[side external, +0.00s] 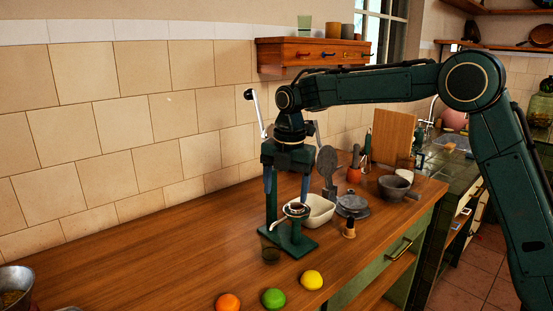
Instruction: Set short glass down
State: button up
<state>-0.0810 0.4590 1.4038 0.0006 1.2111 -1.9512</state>
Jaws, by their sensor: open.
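An orange (228,302), a lime (274,298) and a lemon (312,280) lie near the front edge. A white bowl (318,210), a grey pan (395,187) and utensils crowd the right. A wall shelf (312,52) hangs above. The left counter is mostly clear.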

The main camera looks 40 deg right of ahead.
jog(key=s+d+r+m+t, duration=0.1)
jog(key=s+d+r+m, duration=0.1)
jog(key=s+r+m, duration=0.65)
jog(key=s+d+f+m+t, duration=0.1)
jog(key=s+f+m+t, duration=0.1)
jog(key=s+m, duration=0.5)
jog(key=s+d+f+m+t, duration=0.1)
jog(key=s+f+m, duration=0.2)
jog(key=s, duration=1.4)
jog(key=m, duration=0.4)
jog(key=shift+s+f+m+t, duration=0.25)
jog(key=shift+m+t, duration=0.1)
jog(key=shift+t, duration=0.05)
